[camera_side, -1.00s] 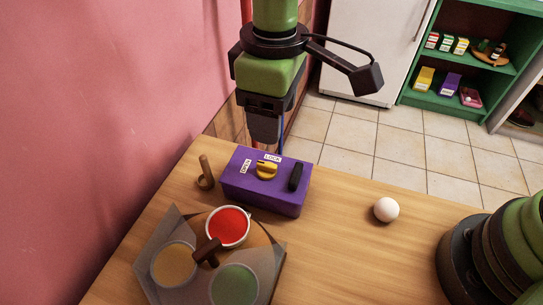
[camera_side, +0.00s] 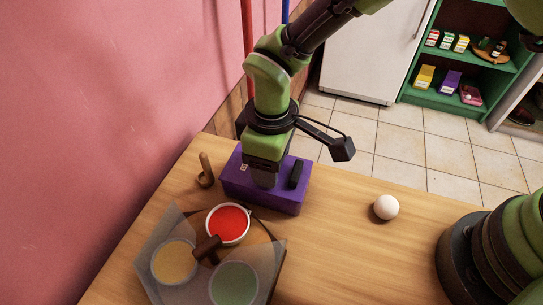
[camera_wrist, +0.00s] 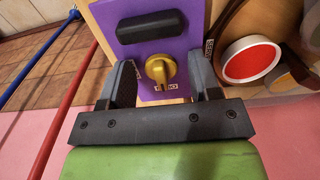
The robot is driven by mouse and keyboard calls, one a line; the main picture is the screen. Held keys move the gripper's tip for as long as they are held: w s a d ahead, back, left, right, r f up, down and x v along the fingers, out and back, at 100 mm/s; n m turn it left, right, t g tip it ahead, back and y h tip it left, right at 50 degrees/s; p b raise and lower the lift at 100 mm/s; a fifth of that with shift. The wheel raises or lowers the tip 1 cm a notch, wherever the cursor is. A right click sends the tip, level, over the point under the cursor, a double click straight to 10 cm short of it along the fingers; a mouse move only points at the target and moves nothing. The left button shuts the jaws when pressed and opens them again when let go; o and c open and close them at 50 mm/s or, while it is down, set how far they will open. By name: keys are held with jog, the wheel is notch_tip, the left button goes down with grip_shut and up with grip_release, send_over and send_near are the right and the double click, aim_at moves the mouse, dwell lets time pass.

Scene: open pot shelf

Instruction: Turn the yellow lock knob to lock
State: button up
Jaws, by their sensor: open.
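The yellow lock knob (camera_wrist: 161,70) sits on the purple box (camera_wrist: 182,43) in the wrist view, between the fingers of my gripper (camera_wrist: 160,82). The fingers are open, one on each side of the knob, with a gap on both sides. In the side view my gripper (camera_side: 264,180) is down over the purple box (camera_side: 285,203) and hides the knob. A black handle (camera_side: 297,175) stands on the box's right part; it also shows in the wrist view (camera_wrist: 150,26).
A wooden hook-like piece (camera_side: 205,172) stands left of the box. A white ball (camera_side: 386,207) lies to the right. The table between box and ball is clear.

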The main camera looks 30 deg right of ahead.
jog(key=c, duration=0.9)
jog(key=shift+m, duration=0.6)
jog(key=m, duration=0.3)
jog(key=shift+a, duration=0.1)
jog(key=m, duration=0.4)
jog(key=shift+s+a+m, duration=0.1)
jog(key=shift+a+m, duration=0.05)
jog(key=shift+m, duration=0.15)
jog(key=m, duration=0.4)
jog(key=shift+a, duration=0.15)
jog(key=shift+a+m, duration=0.15)
jog(key=shift+m, duration=2.35)
